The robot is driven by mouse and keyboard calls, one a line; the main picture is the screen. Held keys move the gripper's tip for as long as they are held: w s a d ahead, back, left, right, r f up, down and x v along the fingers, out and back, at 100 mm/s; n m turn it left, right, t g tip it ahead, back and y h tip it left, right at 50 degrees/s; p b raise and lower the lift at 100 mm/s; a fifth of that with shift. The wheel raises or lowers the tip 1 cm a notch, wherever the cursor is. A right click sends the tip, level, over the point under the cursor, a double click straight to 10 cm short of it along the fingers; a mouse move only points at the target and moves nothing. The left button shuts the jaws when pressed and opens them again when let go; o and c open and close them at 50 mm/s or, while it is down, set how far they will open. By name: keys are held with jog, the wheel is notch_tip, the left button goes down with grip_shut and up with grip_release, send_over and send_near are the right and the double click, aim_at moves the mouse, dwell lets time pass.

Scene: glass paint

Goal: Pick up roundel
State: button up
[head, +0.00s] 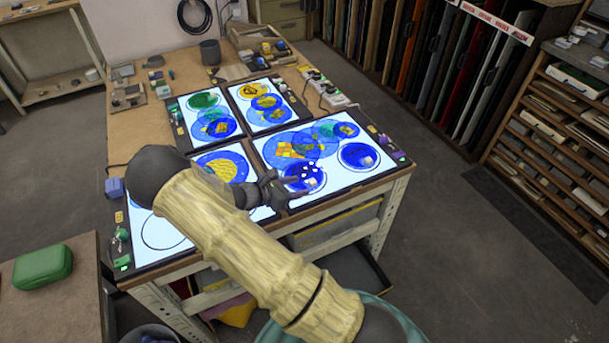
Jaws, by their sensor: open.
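Several round painted glass roundels lie on lit white panels on the workbench. On the large right panel (318,196), a blue roundel (357,150) lies to the right, and a dark blue roundel (312,180) lies close to my gripper. Overlapping blue and yellow roundels (291,152) lie behind it. A blue roundel with a yellow pattern (222,165) lies on the left front panel, partly hidden by my arm. My gripper (280,188) is open over the panels' front part, beside the dark blue roundel. I cannot tell its height or whether it touches anything.
Two smaller lit panels (187,115) behind hold green, blue and yellow roundels. Tools and a dark cup (210,52) stand at the back of the wooden bench (150,132). A green case (43,265) sits on a side table. Glass racks and shelves stand right, beyond open floor.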

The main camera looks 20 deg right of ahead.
aim_at(310, 182)
jog(key=shift+w+d+p, duration=0.2)
jog(key=shift+d+p, duration=0.15)
jog(key=shift+d, duration=0.15)
jog(key=x, duration=0.1)
jog(key=p+x, duration=0.1)
jog(key=x, duration=0.2)
jog(key=shift+w+d, duration=0.1)
jog(key=shift+w, duration=0.15)
grip_shut()
